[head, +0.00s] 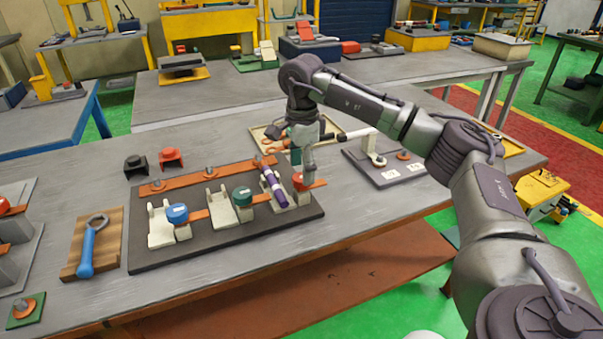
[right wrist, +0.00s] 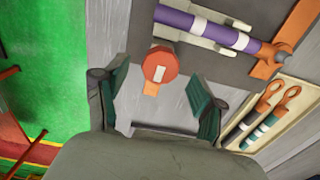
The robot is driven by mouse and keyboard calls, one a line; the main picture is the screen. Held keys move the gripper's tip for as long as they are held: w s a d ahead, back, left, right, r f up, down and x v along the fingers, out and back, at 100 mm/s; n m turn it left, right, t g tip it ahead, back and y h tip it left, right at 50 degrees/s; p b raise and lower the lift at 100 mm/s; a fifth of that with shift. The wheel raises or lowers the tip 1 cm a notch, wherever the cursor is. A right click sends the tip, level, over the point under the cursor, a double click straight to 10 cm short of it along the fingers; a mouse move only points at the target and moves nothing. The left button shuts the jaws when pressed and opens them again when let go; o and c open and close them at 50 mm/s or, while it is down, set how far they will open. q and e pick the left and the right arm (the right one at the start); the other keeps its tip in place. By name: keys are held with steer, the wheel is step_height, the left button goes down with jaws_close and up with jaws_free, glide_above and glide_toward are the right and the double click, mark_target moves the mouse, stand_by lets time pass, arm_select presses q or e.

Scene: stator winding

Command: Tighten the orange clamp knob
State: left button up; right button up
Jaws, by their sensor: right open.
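The orange clamp knob (head: 299,182) is at the right end of the dark fixture board (head: 150,255), beside a cradle that holds a purple bar (head: 272,187). My right gripper (head: 309,168) is above and close to the knob and partly covers the area behind it. In the right wrist view the round orange knob (right wrist: 160,64) has a white mark and lies just past the gap between the open fingers (right wrist: 163,95), with nothing gripped. The purple bar (right wrist: 215,30) shows beyond it. My left gripper is not in view.
A blue knob (head: 177,213) and a green knob (head: 242,195) sit by empty cradles on the board. A blue-handled ring tool (head: 88,245) lies to the left. A tray (right wrist: 297,112) with tools lies at the right in the wrist view. The table's front is clear.

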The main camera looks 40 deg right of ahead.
steer(key=shift+f, duration=1)
steer(key=c, duration=1.1)
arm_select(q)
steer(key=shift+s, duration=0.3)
